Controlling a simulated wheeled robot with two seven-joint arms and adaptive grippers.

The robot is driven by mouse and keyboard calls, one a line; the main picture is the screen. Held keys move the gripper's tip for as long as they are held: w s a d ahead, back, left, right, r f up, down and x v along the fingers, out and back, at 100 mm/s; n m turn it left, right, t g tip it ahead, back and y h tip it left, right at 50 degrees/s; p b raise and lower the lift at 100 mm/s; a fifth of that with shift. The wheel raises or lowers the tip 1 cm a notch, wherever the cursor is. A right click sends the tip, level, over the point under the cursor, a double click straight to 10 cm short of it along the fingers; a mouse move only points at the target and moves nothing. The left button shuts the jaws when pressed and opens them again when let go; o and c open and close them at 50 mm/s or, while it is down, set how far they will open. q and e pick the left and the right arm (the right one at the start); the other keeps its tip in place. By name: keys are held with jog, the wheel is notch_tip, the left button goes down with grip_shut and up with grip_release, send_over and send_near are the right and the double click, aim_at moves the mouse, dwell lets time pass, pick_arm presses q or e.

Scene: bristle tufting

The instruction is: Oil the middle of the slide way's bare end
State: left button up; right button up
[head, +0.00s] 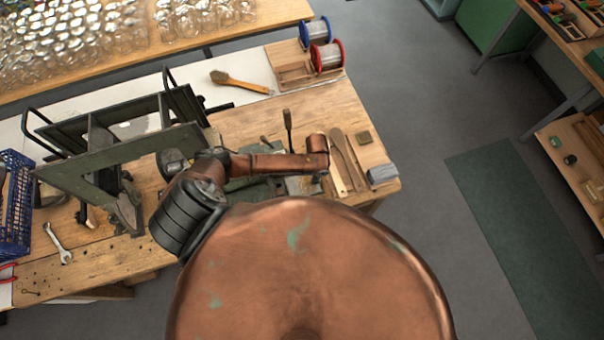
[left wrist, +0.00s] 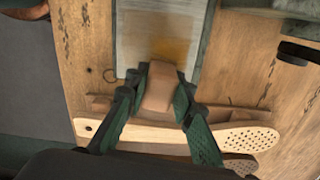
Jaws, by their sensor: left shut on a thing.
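The slide way's bare end is a flat grey metal strip (left wrist: 135,40) in the left wrist view, running away from my gripper between wooden surfaces. A yellowish, oily-looking patch (left wrist: 172,48) shows on its middle. My left gripper (left wrist: 158,98) has dark green fingers shut on a tan, rounded block (left wrist: 160,85). The block lies over the strip's near end, just below the patch; I cannot tell whether it touches the metal. In the head view, my copper arm hides most of the green machine (head: 240,185) and my left gripper. My right gripper is in neither view.
Pale wooden brush backs with holes (left wrist: 125,132) lie close below the gripper. Wooden pieces (head: 345,160) and a grey-blue block (head: 382,174) are at the bench's right end. A grey-green frame (head: 110,160) stands left. A handled brush (head: 240,83) and wire spools (head: 326,55) are behind.

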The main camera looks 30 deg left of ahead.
pick_arm(q)
notch_tip(320, 180, up, 3)
jog(key=p, duration=0.2)
jog(key=shift+a+r+p, duration=0.1)
jog(key=shift+r+p, duration=0.05)
jog(key=shift+p, duration=0.15)
jog(key=shift+r+p, duration=0.65)
jog(key=shift+p, duration=0.05)
jog(key=shift+r+p, duration=0.65)
jog(key=shift+p, duration=0.1)
jog(key=shift+r, duration=1)
